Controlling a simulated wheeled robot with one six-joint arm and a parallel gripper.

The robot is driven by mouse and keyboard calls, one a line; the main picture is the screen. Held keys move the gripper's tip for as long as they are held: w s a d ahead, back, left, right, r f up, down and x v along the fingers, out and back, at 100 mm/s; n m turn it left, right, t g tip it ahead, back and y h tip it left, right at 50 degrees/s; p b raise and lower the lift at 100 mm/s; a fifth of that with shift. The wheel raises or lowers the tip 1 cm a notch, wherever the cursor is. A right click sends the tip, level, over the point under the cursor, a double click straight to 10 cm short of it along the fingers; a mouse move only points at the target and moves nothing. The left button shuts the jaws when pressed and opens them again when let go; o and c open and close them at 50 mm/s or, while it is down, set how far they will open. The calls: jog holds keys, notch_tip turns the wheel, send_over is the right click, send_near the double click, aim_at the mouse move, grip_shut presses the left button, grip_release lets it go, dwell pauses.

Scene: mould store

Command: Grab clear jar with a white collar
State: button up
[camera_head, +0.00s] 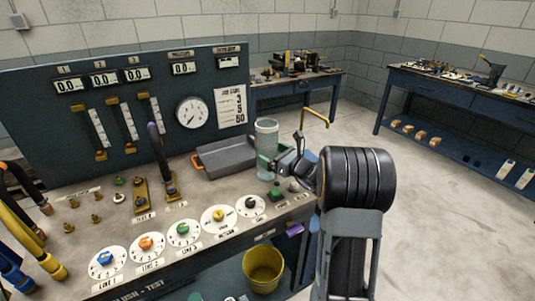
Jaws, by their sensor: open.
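A tall clear, greenish jar (266,140) stands upright at the right end of the bench top, beside a grey tray. A white collar cannot be made out clearly on it at this size. My gripper (281,165) is open and sits just right of the jar's lower half, with its fingers pointing left toward it. The gripper overlaps the jar's right edge in the picture. I cannot tell whether the fingers touch the jar or reach around it.
The grey tray (226,160) lies left of the jar. The test bench carries a row of dials (183,233), brass fittings and an upright gauge panel (190,112). A curved yellow pipe (317,114) rises behind my gripper. A yellow bucket (263,268) is below the bench front. Open floor lies right.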

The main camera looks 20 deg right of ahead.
jog(key=shift+x, duration=1.4)
jog(key=c, duration=0.8)
jog(key=shift+r, duration=0.1)
